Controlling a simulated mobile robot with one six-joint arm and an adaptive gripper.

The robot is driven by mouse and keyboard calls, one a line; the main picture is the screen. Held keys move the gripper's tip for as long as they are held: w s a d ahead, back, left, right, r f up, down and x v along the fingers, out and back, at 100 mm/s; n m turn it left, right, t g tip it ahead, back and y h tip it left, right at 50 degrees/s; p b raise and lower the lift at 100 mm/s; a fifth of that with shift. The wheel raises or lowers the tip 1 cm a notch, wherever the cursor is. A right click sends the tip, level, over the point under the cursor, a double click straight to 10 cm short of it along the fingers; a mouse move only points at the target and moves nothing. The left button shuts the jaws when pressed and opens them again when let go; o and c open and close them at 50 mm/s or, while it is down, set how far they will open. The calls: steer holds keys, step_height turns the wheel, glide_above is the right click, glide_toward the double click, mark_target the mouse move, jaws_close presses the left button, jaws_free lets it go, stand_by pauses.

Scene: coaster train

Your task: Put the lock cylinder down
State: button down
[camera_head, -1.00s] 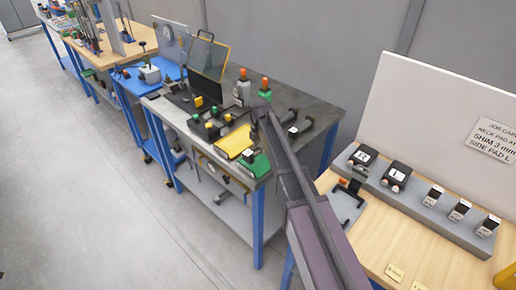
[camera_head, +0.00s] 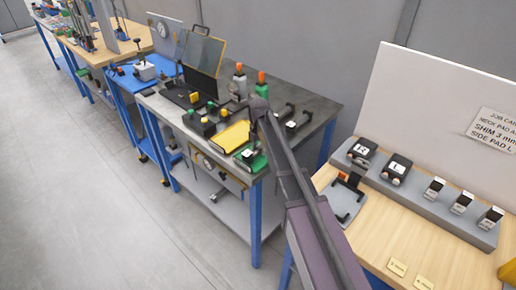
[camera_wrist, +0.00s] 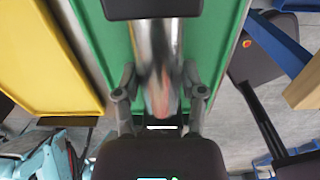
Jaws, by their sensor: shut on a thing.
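The lock cylinder (camera_wrist: 155,45) is a shiny metal piece in the wrist view, upright in the picture between the fingers of my gripper (camera_wrist: 160,100). My gripper is shut on it. A green tray (camera_wrist: 115,45) lies behind it in that view. Whether the cylinder touches the tray cannot be told.
A yellow tray (camera_head: 233,136) lies beside the green one; it also shows in the wrist view (camera_wrist: 45,55). Black fixtures with green and yellow knobs (camera_head: 208,122) stand to the left. A wooden bench (camera_head: 375,235) is at right.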

mark_target(259, 146)
steer(key=shift+c, duration=0.9)
jaws_free()
steer(key=shift+r, duration=0.25)
step_height(259, 146, up, 12)
steer(key=p, duration=1.2)
steer(key=shift+f, duration=0.2)
steer(key=shift+s, duration=0.1)
steer(key=s+d+m, duration=2.3)
steer(key=s+m, duration=0.1)
steer(key=m, duration=0.4)
steer(key=shift+s+d, duration=0.3)
steer(key=shift+s, duration=0.1)
